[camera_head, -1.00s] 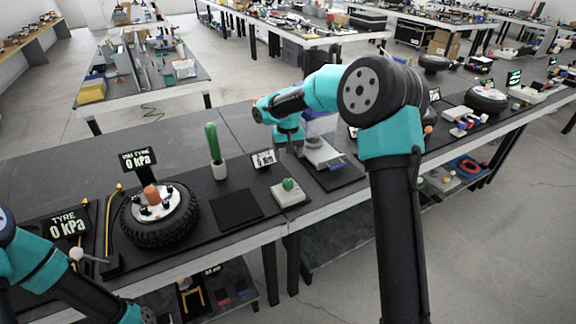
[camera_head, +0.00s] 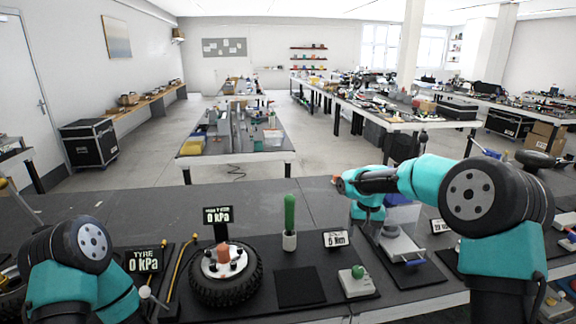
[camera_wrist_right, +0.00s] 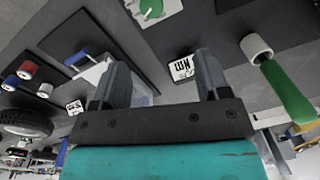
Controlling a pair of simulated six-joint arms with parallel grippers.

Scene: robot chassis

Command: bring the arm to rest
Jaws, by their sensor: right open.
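My right arm (camera_head: 490,205) comes in from the right, bent, with its wrist reaching left over the bench. My right gripper (camera_head: 372,230) points down beside the clear-sided device; its fingers are small and partly hidden there. In the right wrist view, the gripper (camera_wrist_right: 162,82) has its two grey fingers wide apart, with nothing held between them. My left arm (camera_head: 80,260) shows at the lower left, folded close. Its gripper is out of view.
The bench (camera_head: 120,203) holds a tyre (camera_head: 226,287), a green-handled tool (camera_head: 289,213) in a white holder, a "5 Nm" display (camera_head: 336,239), a white box with a green knob (camera_head: 357,283) and a clear-sided device (camera_head: 403,245). The bench's back strip is clear.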

